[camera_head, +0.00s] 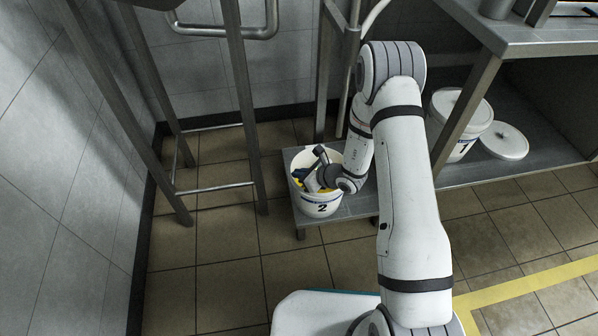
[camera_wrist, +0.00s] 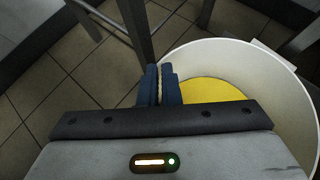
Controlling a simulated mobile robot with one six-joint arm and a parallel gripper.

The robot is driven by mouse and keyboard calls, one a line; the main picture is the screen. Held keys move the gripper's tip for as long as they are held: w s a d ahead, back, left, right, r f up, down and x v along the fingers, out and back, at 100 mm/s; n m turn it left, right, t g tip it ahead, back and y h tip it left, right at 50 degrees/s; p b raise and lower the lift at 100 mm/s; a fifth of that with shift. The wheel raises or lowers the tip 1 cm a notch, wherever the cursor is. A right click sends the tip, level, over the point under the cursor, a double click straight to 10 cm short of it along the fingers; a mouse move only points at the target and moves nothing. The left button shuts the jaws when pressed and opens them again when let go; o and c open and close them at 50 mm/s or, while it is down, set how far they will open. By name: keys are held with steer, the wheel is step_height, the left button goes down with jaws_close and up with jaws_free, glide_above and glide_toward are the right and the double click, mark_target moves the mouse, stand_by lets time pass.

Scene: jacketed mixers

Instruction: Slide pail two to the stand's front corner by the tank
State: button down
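Pail two (camera_head: 321,206), an open white pail with a "2" and a blue band, stands upright on the low grey stand (camera_head: 356,207), at its left end. Something yellow lies inside the pail (camera_wrist: 275,60). My gripper (camera_wrist: 160,84) reaches down at the pail's rim. One blue finger is outside the wall and the other inside, with a pale strip of wall between them; the fingers look closed on it. In the head view my wrist covers the pail's right side. I cannot tell which structure is the tank.
A dark metal leg frame (camera_head: 248,110) stands left of the stand, with a bent metal pipe (camera_head: 272,22) behind. At right, a lidded white pail (camera_head: 462,112) and a loose lid (camera_head: 504,141) sit on a bench's lower shelf (camera_head: 480,172). Tiled floor in front is clear.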

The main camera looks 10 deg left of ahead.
steer(key=shift+s+d+r, duration=0.1)
steer(key=shift+d+r, duration=0.05)
steer(key=shift+r, duration=0.05)
steer(key=s+d+p, duration=0.3)
steer(key=s+d, duration=0.3)
steer(key=d, duration=0.4)
steer(key=shift+r, duration=0.2)
steer(key=shift+s, duration=0.1)
steer(key=s+a+r+n+g+p, duration=0.25)
steer(key=r+n+p, duration=0.4)
steer(key=r, duration=1.05)
steer(key=s+a+r+n+g+p, duration=0.1)
steer(key=s+r+n+g+p, duration=0.4)
steer(key=r, duration=1.3)
steer(key=s+d+r+n+t+h+p, duration=0.1)
steer(key=s+d+r+n+h+p, duration=0.2)
steer(key=r+p, duration=0.3)
steer(key=s+d+r+n+t+h+p, duration=0.2)
steer(key=s+d+r+n+p, duration=0.3)
steer(key=r, duration=1)
steer(key=s+d+r+n+t+h+p, duration=0.1)
steer(key=s+d+r+n+h+p, duration=0.3)
steer(key=d+r+p, duration=0.2)
step_height(320, 180, up, 5)
steer(key=p, duration=0.2)
steer(key=shift+n+h+p, duration=0.3)
steer(key=shift+n, duration=0.05)
